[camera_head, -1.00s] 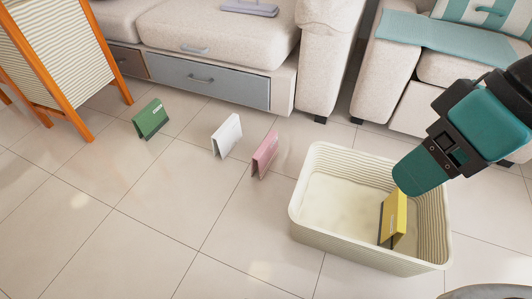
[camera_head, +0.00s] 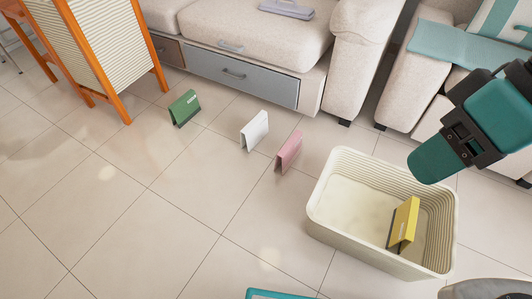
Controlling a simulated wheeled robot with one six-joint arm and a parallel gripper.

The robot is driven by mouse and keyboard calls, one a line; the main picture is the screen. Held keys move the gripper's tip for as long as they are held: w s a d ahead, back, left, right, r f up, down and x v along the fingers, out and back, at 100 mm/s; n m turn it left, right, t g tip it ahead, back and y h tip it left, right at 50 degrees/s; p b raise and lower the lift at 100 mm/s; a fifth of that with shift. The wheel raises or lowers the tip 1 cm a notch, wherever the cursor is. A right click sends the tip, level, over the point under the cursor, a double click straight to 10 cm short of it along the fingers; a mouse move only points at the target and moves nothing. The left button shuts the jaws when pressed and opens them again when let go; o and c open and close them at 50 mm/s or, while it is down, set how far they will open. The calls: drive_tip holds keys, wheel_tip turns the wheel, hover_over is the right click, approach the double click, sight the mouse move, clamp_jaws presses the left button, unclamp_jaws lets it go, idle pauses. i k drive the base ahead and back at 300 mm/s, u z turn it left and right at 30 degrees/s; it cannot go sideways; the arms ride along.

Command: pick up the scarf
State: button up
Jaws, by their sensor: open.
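A pale teal cloth (camera_head: 468,46) lies over the armchair at the upper right; it may be the scarf, but I cannot tell for sure. My gripper (camera_head: 434,162) is at the right, beyond the cream bin's far rim in the picture and below the cloth. It is apart from the cloth and nothing shows in it. Its jaws are open, though their gap is hard to see from this side.
A cream bin (camera_head: 330,225) holds a yellow folder-like item (camera_head: 405,222). Green (camera_head: 184,107), white (camera_head: 254,130) and pink (camera_head: 288,151) ones stand on the tiles. A sofa (camera_head: 235,40) and orange-framed hamper (camera_head: 105,50) stand behind. The left foreground floor is mostly clear.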

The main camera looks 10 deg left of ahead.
sight(290, 151)
drive_tip(key=u, duration=2.5)
drive_tip(key=i, duration=3.4)
drive_tip(key=z, duration=4.2)
